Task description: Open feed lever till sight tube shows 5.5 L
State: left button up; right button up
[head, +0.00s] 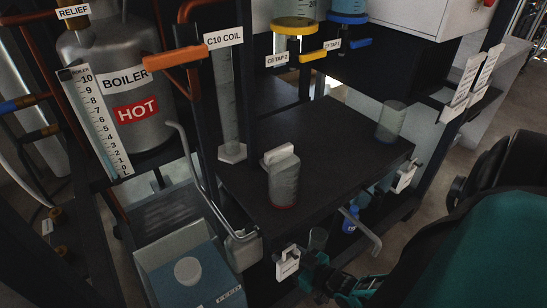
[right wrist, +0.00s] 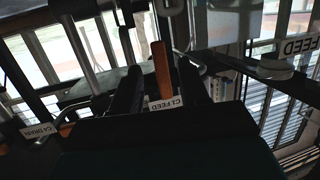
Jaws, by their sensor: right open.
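The sight tube (head: 97,125) stands tilted in the picture in front of the grey boiler (head: 85,50), with a 0 to 10 scale; I cannot make out its liquid level. In the right wrist view, the orange feed lever (right wrist: 162,72) rises above an upside-down C1 FEED label (right wrist: 166,102). My right gripper (right wrist: 160,66) is open, with one dark finger on each side of the lever; contact is not clear. In the head view my right gripper (head: 335,284) is low, near the rack's front, and the feed lever is not clear there. My left gripper is out of view.
A dark shelf (head: 330,140) holds a jar (head: 283,180) and a clear beaker (head: 390,122). Another orange lever (head: 175,57) is beside the C10 COIL label (head: 223,39). A C4 DRAIN label (right wrist: 38,130) shows in the wrist view.

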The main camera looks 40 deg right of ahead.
aim_at(276, 247)
jog(key=shift+b+x, duration=0.8)
jog(key=shift+x, duration=1.5)
grip_shut()
